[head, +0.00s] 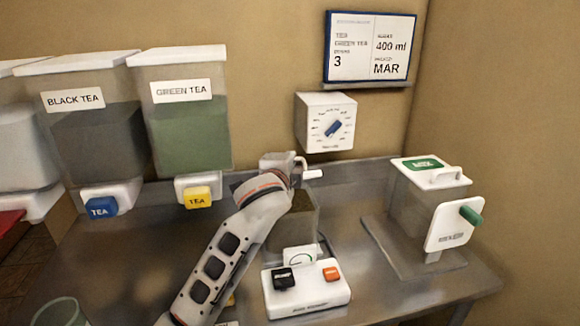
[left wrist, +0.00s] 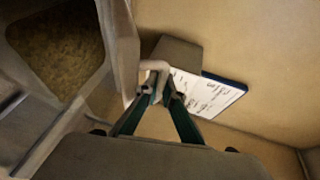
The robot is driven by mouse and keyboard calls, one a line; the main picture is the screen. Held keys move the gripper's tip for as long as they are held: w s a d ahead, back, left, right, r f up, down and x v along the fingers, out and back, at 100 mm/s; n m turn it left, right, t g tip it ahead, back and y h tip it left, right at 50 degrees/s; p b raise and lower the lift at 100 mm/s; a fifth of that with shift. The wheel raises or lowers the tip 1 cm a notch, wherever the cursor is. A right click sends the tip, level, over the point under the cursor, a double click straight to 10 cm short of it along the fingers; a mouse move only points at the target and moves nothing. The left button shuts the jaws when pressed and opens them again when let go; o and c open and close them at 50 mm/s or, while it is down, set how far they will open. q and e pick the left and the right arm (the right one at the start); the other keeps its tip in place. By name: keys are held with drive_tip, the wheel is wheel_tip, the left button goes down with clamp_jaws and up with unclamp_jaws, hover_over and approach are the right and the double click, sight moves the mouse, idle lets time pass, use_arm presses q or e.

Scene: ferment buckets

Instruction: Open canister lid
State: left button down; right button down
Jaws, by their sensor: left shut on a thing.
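A canister (head: 300,222) with brown contents stands on the counter, partly hidden behind my left arm. In the left wrist view its brown contents (left wrist: 55,45) show inside the pale rim. The white lid (left wrist: 122,50) is seen nearly edge-on beside that opening and looks tilted up from it. My left gripper (head: 284,170) is above the canister. In the left wrist view its green fingers (left wrist: 160,98) are closed on the lid's white handle (left wrist: 153,68). In the head view the gripper hides most of the lid. My right gripper is not in view.
A white button box (head: 306,290) sits in front of the canister. A mixer (head: 447,228) stands to the right. Black tea (head: 100,140) and green tea (head: 190,135) dispensers stand to the left. A dial box (head: 327,108) and a sign (head: 370,47) hang on the wall behind.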

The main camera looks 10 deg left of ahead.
use_arm(q)
drive_tip(key=shift+w+a+r, duration=0.1)
drive_tip(key=shift+w+r, duration=0.05)
drive_tip(key=shift+r, duration=0.4)
drive_tip(key=c, duration=2.4)
unclamp_jaws()
drive_tip(key=shift+r, duration=0.1)
drive_tip(key=shift+c, duration=0.2)
